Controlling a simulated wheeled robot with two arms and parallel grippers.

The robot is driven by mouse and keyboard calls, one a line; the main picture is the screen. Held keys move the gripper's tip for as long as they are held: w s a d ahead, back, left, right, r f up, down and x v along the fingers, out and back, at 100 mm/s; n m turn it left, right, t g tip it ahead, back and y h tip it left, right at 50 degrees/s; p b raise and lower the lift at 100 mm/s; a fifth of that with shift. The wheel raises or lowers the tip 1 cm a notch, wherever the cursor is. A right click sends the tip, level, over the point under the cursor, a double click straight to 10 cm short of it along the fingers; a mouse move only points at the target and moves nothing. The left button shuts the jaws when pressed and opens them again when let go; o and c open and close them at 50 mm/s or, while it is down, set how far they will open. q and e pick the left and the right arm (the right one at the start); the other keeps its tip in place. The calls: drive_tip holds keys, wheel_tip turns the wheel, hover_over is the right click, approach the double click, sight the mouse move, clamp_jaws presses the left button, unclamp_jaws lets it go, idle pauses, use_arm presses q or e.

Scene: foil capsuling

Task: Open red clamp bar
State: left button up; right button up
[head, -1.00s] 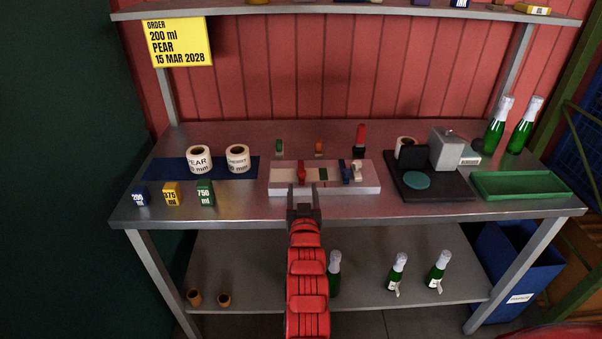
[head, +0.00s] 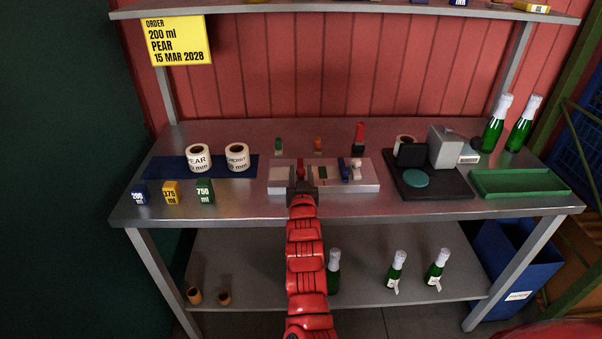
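The red clamp bar (head: 300,168) sits on the pale fixture block (head: 362,188) in the middle of the table, left of a small dark green patch. Its near end is hidden behind my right gripper. My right gripper (head: 303,188) is at the block's front edge, right at the near end of the red bar. Its dark fingers look apart, one on each side of the bar. I cannot tell whether they touch it. My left gripper is not in view.
Blue (head: 344,168) and white (head: 356,170) parts stand on the block's right side. Behind it are green, orange and red-topped small items. Label rolls (head: 199,157) lie to the left; a dark device base (head: 432,187) and green tray (head: 518,183) to the right.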

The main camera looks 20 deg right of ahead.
clamp_jaws()
idle(1.1)
